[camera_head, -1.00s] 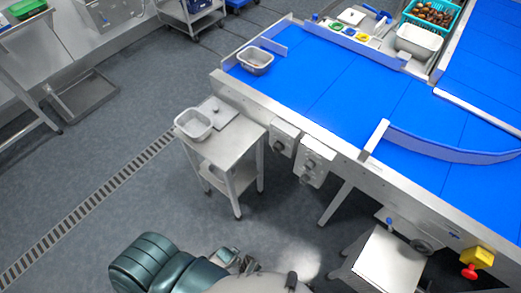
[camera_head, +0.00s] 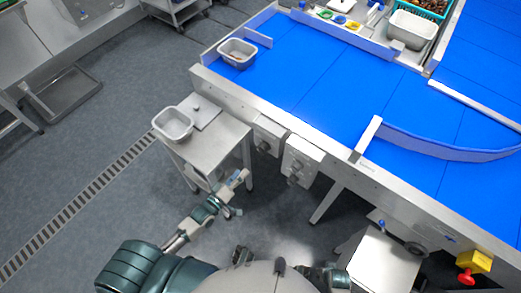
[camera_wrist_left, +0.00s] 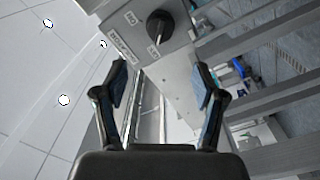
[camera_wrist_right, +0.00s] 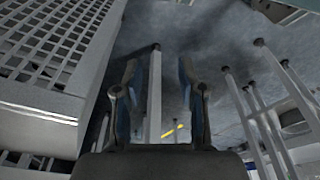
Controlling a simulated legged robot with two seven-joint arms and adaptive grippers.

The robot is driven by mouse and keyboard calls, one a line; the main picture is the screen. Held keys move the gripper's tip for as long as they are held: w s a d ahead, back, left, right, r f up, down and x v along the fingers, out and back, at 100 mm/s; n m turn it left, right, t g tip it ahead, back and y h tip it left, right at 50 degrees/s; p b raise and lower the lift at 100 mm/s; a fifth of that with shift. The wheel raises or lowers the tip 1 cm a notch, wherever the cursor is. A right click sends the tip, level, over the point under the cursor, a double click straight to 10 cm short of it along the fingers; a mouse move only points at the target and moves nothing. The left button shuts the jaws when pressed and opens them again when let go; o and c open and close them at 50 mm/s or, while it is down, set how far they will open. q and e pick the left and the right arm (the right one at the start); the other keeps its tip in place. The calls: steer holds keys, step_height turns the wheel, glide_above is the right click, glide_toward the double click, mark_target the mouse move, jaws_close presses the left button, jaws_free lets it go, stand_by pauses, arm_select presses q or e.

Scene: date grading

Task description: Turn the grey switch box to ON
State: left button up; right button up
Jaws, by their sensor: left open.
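Two grey switch boxes hang on the conveyor's front side in the head view: a left one (camera_head: 269,135) and a right one (camera_head: 301,160), each with dark knobs. In the left wrist view a grey box (camera_wrist_left: 125,30) with a black rotary knob (camera_wrist_left: 159,27) and small labels lies ahead of the fingers; the labels are too small to read surely. My left gripper (camera_head: 238,193) is open and empty, below and left of the boxes, apart from them; its fingers also show in the left wrist view (camera_wrist_left: 160,80). My right gripper (camera_wrist_right: 158,75) is open and empty.
A steel side table (camera_head: 215,150) with a grey tub (camera_head: 173,124) stands left of the boxes, close to my left gripper. The blue conveyor (camera_head: 330,80) carries another tub (camera_head: 237,53). A red emergency button (camera_head: 472,267) on yellow is at lower right. A steel stand (camera_head: 385,265) is at the front.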

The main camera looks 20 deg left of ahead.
mark_target(261, 150)
arm_select(q)
steer(key=b+x, duration=0.1)
steer(key=x, duration=1.2)
steer(key=shift+w+a+f, duration=0.15)
arm_select(e)
steer(key=r, duration=0.4)
steer(key=shift+w, duration=0.25)
arm_select(q)
steer(key=shift+d, duration=0.2)
steer(key=shift+a, duration=0.15)
steer(key=c, duration=1.1)
